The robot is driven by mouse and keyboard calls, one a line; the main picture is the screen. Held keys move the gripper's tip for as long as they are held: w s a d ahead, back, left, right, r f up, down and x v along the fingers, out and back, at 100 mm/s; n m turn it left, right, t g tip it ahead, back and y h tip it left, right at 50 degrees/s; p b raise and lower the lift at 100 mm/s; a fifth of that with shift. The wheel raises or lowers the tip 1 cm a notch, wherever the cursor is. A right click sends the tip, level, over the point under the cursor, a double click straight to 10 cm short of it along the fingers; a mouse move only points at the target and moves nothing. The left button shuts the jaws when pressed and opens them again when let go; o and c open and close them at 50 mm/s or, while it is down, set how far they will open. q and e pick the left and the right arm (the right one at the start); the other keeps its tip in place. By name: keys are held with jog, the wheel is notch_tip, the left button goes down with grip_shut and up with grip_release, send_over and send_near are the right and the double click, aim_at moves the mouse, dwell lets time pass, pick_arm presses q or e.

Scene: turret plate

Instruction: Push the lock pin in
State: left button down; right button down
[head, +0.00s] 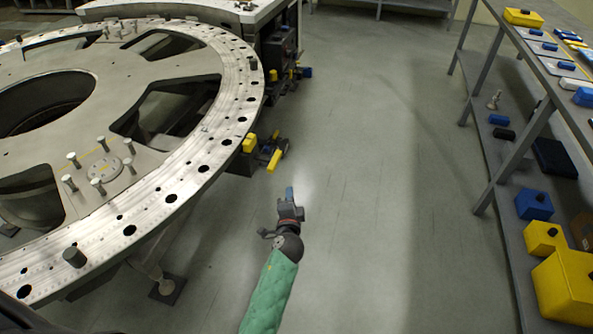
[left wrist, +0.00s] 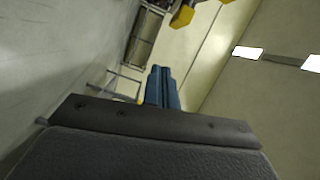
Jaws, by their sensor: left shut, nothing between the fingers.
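The turret plate (head: 196,150) is a large grey metal ring with a row of dark holes along its rim, at the left of the head view. Several small upright pins stand on it, such as one pin (head: 74,160); I cannot tell which part is the lock pin. Yellow-ended dark fittings (head: 274,160) sit at the plate's outer edge. My left gripper (head: 290,192) is in the air right of the plate, apart from it and just below those fittings in the picture. Its blue fingers (left wrist: 162,87) are shut and empty. My right gripper is out of view.
A shelf rack (head: 490,180) at the right holds blue and yellow boxes, including a yellow box (head: 565,290). The grey floor (head: 370,150) between plate and rack is clear. A yellow part (left wrist: 182,15) shows at the top of the left wrist view.

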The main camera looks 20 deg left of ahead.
aim_at(266, 159)
pick_arm(q)
jog(key=shift+d+r+m+t, duration=0.15)
jog(key=shift+r+m, duration=0.05)
jog(key=shift+m, duration=0.4)
jog(key=shift+d+r+m+t, duration=0.15)
jog(key=shift+r+m, duration=0.05)
jog(key=shift+m, duration=0.4)
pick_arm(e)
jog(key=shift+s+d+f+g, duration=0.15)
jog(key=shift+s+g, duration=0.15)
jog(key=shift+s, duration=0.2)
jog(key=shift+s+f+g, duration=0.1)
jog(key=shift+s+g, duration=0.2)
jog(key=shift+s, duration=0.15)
